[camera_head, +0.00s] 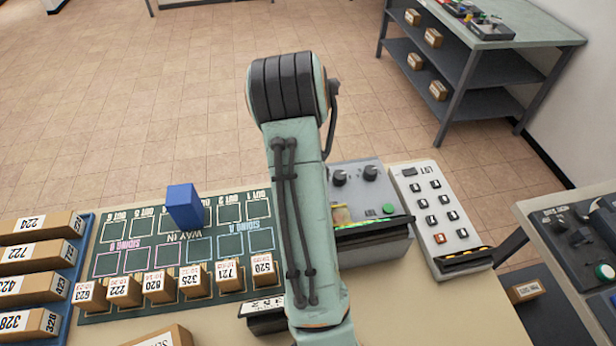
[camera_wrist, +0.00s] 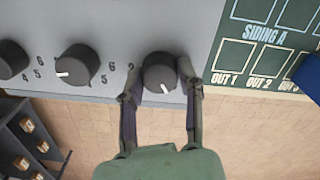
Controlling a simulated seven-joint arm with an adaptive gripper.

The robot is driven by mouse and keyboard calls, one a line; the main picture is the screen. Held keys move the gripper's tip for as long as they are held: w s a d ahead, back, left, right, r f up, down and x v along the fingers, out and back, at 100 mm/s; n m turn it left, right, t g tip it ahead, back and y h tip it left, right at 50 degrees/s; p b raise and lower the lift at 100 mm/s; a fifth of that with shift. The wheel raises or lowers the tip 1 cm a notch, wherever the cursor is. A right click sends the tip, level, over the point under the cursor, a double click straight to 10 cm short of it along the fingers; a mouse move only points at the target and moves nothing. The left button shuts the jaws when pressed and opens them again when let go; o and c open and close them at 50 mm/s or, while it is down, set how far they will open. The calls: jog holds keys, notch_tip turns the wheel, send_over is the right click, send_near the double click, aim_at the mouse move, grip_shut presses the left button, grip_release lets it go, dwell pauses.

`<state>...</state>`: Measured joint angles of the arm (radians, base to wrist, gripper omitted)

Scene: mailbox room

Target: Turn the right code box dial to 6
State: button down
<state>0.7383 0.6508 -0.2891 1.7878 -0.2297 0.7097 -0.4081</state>
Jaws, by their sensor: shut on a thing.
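The code box (camera_head: 357,195) is a grey panel to the right of my arm in the head view. It also fills the top left of the wrist view (camera_wrist: 115,25). The wrist view shows three dark round dials in a row. The right dial (camera_wrist: 160,76) is between the fingers of my gripper (camera_wrist: 159,68), which is shut on it. Its white mark points down and slightly right; the number at the mark cannot be read. The middle dial (camera_wrist: 77,62) has its mark at lower left. The left dial (camera_wrist: 10,60) is cut off. My arm hides my gripper in the head view.
A green track board (camera_head: 150,250) with a blue block (camera_head: 185,205) and several labelled boxes lies left of my arm. A button panel (camera_head: 440,215) stands right of the code box. A grey shelf table (camera_head: 490,60) is at the back right.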

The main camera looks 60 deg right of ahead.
jog(key=n, duration=0.4)
jog(key=shift+f+n, duration=0.1)
jog(key=shift+n, duration=0.3)
jog(key=n, duration=0.4)
jog(key=shift+n, duration=0.3)
jog(key=c, duration=0.7)
grip_release()
notch_tip(320, 180, up, 12)
